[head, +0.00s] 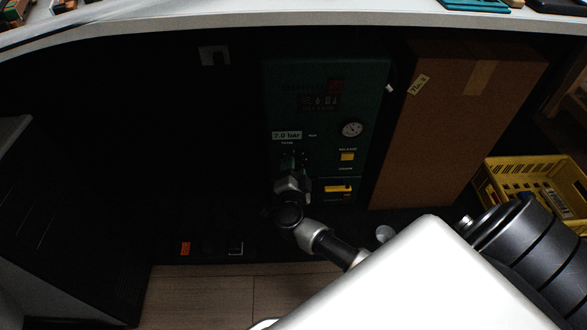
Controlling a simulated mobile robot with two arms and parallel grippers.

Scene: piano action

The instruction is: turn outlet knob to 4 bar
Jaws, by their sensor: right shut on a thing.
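The dark green compressor unit (325,75) stands in shadow under the tabletop. A lit readout (287,135) on its front seems to read 7.0 bar. My right gripper (293,162) is at the panel just below this readout, shut on what appears to be the outlet knob. The gripper and wrist hide most of the knob, so its pointer cannot be read. A round white gauge (352,129) sits to the right; its needle is too small to read. My left gripper is out of view.
A yellow button (347,157) and a yellow part (338,189) lie close right of my gripper. A tall brown box (440,130) stands right of the unit, with a yellow crate (530,180) beyond. A dark cabinet (60,230) stands left.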

